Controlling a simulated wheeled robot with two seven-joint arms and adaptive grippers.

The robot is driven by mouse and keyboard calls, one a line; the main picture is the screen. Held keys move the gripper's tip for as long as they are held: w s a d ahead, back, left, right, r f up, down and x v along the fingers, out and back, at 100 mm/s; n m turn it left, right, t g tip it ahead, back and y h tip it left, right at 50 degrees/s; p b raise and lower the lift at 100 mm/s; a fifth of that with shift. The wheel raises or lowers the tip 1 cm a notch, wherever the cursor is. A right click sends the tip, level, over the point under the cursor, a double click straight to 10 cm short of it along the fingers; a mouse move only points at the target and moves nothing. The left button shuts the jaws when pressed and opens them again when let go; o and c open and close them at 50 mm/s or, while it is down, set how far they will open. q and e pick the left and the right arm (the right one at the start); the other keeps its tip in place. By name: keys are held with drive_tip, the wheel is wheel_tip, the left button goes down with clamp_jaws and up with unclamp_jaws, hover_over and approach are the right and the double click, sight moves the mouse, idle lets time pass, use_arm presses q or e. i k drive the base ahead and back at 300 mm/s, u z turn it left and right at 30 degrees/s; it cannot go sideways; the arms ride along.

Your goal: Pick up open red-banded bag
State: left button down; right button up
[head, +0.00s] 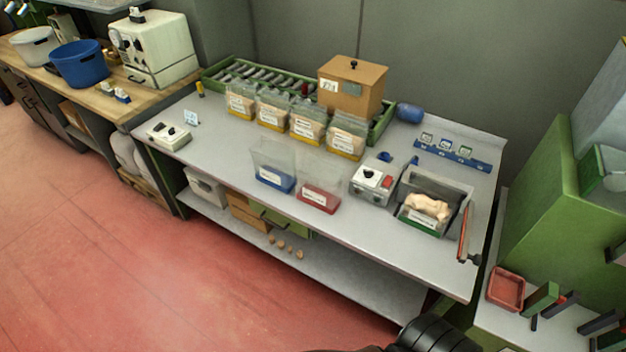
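The red-banded bag (318,197) stands near the front edge of the grey table, right of the middle. It is clear above, with a red band and a white label at the bottom. It looks empty, and its top looks open, though the clear film makes this hard to be sure of. A similar blue-banded bag (271,177) stands close on its left. Neither of my grippers shows in the head view; only a dark ribbed part, seemingly mine, shows at the bottom edge.
Several filled yellow-banded bags (307,129) stand behind, before a green tray (221,80) and a brown box (352,86). A control box (372,182) and a green-banded bag (424,219) with beige contents are to the right.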

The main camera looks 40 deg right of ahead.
sight(319, 183)
drive_tip(key=z, duration=0.45)
drive_tip(key=i, duration=0.65)
drive_tip(key=z, duration=0.65)
